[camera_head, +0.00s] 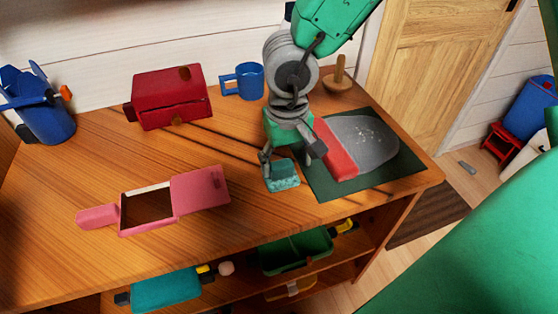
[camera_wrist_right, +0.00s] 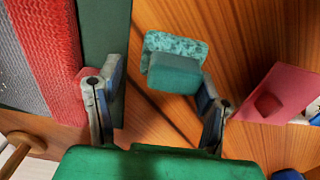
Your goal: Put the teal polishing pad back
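The teal polishing pad (camera_head: 282,176) lies on the wooden table, left of the dark green mat, in the head view. It has a speckled layer and a plain teal block, seen in the right wrist view (camera_wrist_right: 174,72). My right gripper (camera_head: 290,157) is just above and beside the pad, pointing down. In the right wrist view its fingers (camera_wrist_right: 160,88) are spread apart, and the pad shows beyond them, closer to the right-hand finger. I cannot tell whether that finger touches it. My left gripper is not in view.
A red-and-grey flat piece (camera_head: 362,139) lies on the dark green mat (camera_head: 330,190). A pink open box (camera_head: 150,229), red box (camera_head: 170,98), blue mug (camera_head: 249,80), blue bucket (camera_head: 48,125) and wooden knobbed piece (camera_head: 338,82) stand on the table. The table's front middle is clear.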

